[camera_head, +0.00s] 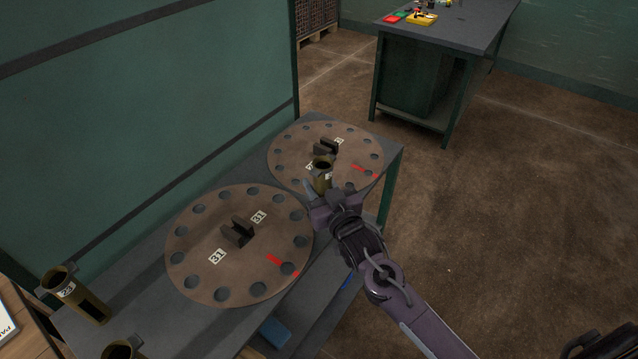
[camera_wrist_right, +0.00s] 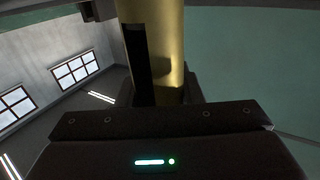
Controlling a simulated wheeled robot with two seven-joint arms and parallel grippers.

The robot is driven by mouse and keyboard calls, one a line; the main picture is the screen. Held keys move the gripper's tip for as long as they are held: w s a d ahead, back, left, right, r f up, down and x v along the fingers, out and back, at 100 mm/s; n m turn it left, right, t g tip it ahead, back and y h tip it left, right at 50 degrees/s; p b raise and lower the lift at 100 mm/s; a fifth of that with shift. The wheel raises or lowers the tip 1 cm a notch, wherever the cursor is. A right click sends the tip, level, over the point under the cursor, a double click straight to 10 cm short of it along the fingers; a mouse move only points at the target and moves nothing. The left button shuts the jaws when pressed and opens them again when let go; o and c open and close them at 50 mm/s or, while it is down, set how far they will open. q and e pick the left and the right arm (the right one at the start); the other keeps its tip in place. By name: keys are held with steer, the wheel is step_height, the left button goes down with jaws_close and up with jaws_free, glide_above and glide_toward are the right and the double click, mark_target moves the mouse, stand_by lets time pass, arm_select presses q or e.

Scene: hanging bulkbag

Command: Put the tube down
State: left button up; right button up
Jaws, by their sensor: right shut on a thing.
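My right gripper (camera_head: 326,197) is shut on a brass-coloured tube (camera_head: 321,176) and holds it upright above the far round plate (camera_head: 290,150), near that plate's front edge. In the right wrist view the tube (camera_wrist_right: 168,50) stands upright between the fingers, with a dark slot along its side. The gripper hides the tube's lower end, so I cannot tell whether it touches the plate. The near round plate (camera_head: 200,235) has holes around its rim, a dark centre block and labels reading 31. My left gripper is not in view.
Another tube (camera_head: 74,292), labelled 23, stands at the left end of the grey table (camera_head: 130,285). Part of one more tube (camera_head: 122,350) shows at the bottom edge. A workbench (camera_head: 450,35) with coloured items stands at the back right.

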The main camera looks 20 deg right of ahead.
steer(key=shift+f, duration=0.1)
steer(key=shift+f, duration=0.1)
steer(key=o, duration=1.1)
steer(key=shift+f, duration=0.1)
